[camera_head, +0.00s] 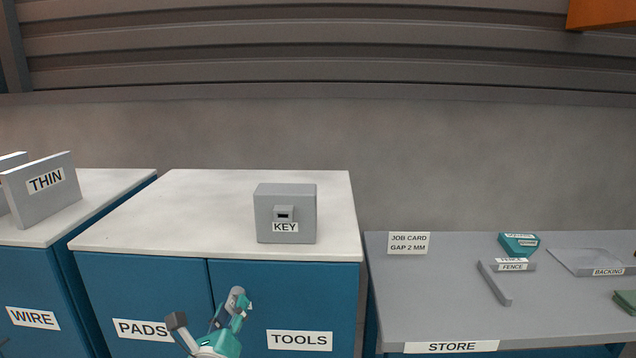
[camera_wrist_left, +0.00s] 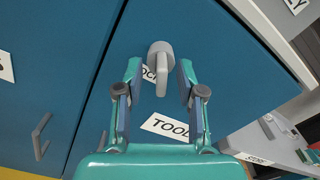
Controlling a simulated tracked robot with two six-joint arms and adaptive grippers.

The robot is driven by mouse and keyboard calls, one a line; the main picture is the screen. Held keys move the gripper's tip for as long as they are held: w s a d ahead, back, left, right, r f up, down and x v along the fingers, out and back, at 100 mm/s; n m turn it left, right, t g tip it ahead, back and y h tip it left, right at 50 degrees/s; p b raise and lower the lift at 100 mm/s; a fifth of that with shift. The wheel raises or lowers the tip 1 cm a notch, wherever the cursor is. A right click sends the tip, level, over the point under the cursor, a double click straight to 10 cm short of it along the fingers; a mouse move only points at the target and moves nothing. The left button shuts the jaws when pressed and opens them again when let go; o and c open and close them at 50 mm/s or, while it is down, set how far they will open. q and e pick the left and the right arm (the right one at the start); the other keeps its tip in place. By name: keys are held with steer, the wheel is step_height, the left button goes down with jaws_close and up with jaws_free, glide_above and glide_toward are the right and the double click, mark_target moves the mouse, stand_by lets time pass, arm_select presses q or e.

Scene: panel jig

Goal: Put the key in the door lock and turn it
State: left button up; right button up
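The grey key box labelled KEY (camera_head: 300,205) stands on the white cabinet top, its small dark slot showing no key. In the left wrist view a round grey lock piece with a grey bar like a key (camera_wrist_left: 162,80) sticks out from the blue TOOLS door (camera_wrist_left: 205,50), over a partly hidden label. My left gripper (camera_head: 212,318) is in front of this door. In the wrist view its fingers (camera_wrist_left: 158,92) are apart, one on each side of the bar, with gaps showing. Whether the bar is turned, I cannot tell. My right gripper is not in view.
The PADS door (camera_head: 140,290) is left of the TOOLS door, with a handle (camera_wrist_left: 40,136). A grey STORE bench (camera_head: 450,310) at right carries a job card (camera_head: 408,243), a fence piece (camera_head: 495,283) and a backing tray (camera_head: 590,262). A THIN panel (camera_head: 42,190) stands at left.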

arm_select(q)
steer(key=s, duration=0.9)
steer(key=shift+a+b, duration=0.15)
steer(key=shift+b, duration=0.2)
